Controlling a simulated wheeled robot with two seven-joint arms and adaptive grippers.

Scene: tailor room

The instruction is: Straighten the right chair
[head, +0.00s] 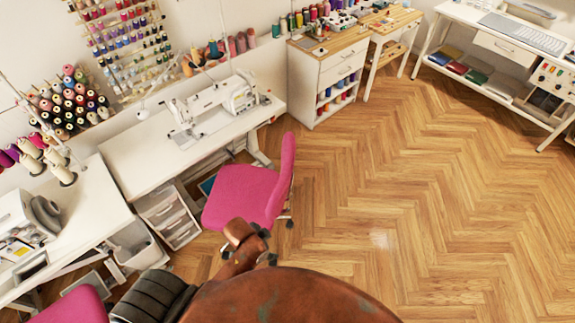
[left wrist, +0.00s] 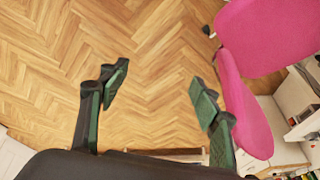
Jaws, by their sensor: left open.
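The right pink chair (head: 237,192) stands in front of the white sewing table in the head view, its backrest (head: 284,176) on the right side of the seat. Part of the pink chair (left wrist: 268,38) fills the right side of the left wrist view. My left gripper (left wrist: 160,86) is open and empty there, with bare floor between its fingers. Its right finger overlaps the chair's edge in the picture; I cannot tell if they touch. In the head view my brown arm hides the floor below the chair. My right gripper is not in view.
The sewing table (head: 135,155) carries a sewing machine (head: 215,105), with a drawer unit (head: 168,215) beneath. Another pink chair (head: 75,306) is at the bottom left. A white cabinet (head: 325,75) stands behind. The wooden floor (head: 420,190) to the right is clear.

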